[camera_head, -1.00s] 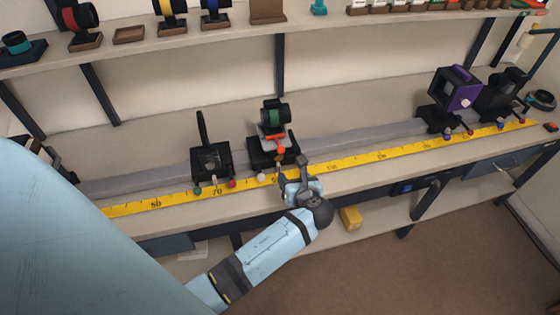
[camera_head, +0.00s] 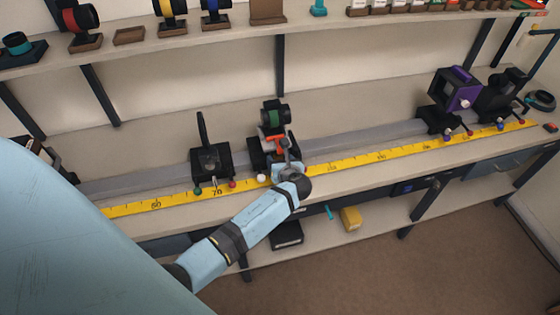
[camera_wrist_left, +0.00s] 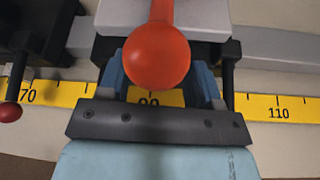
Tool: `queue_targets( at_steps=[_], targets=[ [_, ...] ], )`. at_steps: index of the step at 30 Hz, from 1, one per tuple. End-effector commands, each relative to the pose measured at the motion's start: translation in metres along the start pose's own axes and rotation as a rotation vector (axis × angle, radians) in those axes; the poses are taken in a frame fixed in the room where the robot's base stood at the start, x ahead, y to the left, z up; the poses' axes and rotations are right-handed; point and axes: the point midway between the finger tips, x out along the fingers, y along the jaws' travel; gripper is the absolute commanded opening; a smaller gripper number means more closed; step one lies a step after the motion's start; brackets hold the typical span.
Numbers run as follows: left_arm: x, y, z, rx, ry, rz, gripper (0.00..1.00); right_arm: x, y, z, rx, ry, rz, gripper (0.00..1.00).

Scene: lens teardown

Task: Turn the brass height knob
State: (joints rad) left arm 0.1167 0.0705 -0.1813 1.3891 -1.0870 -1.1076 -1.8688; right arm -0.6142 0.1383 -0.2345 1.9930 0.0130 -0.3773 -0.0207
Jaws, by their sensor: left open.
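The lens mount (camera_head: 262,152) stands on the grey rail, with a dark base, a green-centred black lens holder (camera_head: 276,114) and an orange-red lever (camera_head: 268,137). I cannot make out a brass knob in either view; my gripper hides part of the mount's front. My left gripper (camera_head: 284,150) is at the front right of this mount, jaws open. In the left wrist view, its two blue fingers (camera_wrist_left: 160,84) stand apart, and the lever's orange-red ball (camera_wrist_left: 157,56) appears between them, nearer the camera. I cannot tell whether they touch. My right gripper is not in view.
A black mount (camera_head: 211,160) stands on the rail to the left, with a red-tipped screw (camera_wrist_left: 10,112). A purple device (camera_head: 458,90) stands far right. A yellow ruler (camera_head: 345,163) runs along the bench front.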

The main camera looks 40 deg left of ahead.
Motion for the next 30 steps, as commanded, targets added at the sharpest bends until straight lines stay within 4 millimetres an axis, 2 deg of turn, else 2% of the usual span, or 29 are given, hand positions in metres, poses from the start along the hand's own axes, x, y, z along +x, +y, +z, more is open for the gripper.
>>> queue_targets(
  at_steps=[1, 2, 6, 8, 19, 30],
  targets=[
    [-0.0001, 0.0, 0.0001, 0.0, 0.0, 0.0, 0.59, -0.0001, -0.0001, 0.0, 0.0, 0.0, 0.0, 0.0],
    [-0.0001, 0.0, 0.0001, 0.0, 0.0, 0.0, 0.54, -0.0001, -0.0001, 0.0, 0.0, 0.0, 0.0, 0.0],
    [-0.0003, 0.0, 0.0001, 0.0, 0.0, 0.0, 0.22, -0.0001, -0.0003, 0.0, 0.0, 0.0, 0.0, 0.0],
    [-0.0003, 0.0, 0.0001, 0.0, 0.0, 0.0, 0.1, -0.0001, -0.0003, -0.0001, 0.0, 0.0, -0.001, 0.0],
    [-0.0007, 0.0006, 0.0008, -0.047, 0.0, -0.02, 0.1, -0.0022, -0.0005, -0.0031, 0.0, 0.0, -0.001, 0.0],
    [-0.0003, 0.0018, 0.0, -0.284, -0.001, -0.119, 0.1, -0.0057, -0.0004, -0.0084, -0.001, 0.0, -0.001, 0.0]
  ],
)
